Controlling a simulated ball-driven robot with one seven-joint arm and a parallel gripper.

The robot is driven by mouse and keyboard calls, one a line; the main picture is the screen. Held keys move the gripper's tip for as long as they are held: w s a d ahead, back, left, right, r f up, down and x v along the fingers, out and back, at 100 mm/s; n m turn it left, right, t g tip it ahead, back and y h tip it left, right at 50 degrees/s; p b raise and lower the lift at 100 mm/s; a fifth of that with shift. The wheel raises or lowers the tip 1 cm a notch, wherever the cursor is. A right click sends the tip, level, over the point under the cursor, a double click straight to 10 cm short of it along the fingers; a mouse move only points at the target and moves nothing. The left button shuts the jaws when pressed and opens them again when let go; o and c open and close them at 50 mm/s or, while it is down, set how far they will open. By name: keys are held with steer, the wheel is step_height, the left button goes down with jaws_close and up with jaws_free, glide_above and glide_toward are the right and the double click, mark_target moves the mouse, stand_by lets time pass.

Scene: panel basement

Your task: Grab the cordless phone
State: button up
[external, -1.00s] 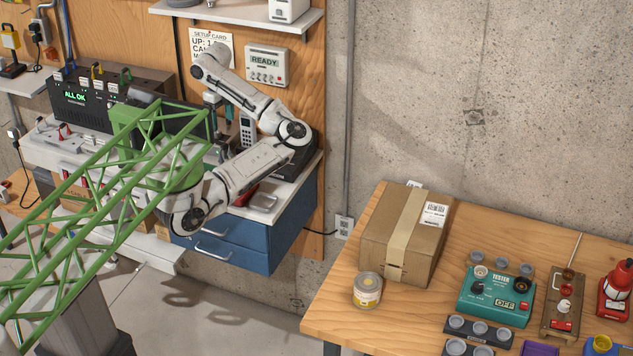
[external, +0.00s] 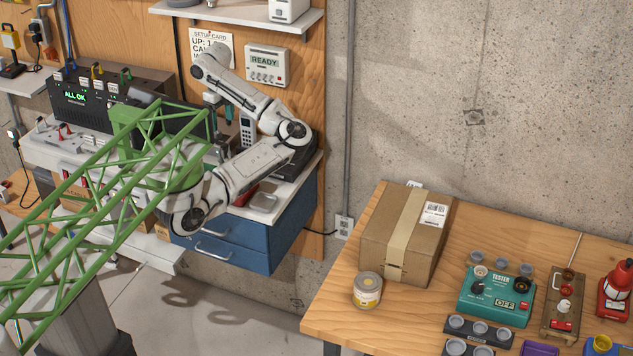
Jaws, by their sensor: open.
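The cordless phone (external: 247,129) is light grey with a dark keypad. It stands upright at the back of the blue-drawer workbench, beside my arm's elbow. My gripper (external: 219,107) hangs below the wrist, to the left of the phone and slightly higher in the picture. It is small here, with its jaws open, and appears apart from the phone. My forearm arches above the phone from the right. The phone's lower end is partly hidden by my arm.
A black instrument (external: 117,92) reading ALL OK stands left on the bench. A READY panel (external: 267,66) and a setup card (external: 208,38) hang on the wall behind. A metal tray (external: 263,203) lies near the front edge. A cardboard box (external: 378,238) sits on the right table.

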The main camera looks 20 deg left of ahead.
steer(key=shift+c, duration=1.2)
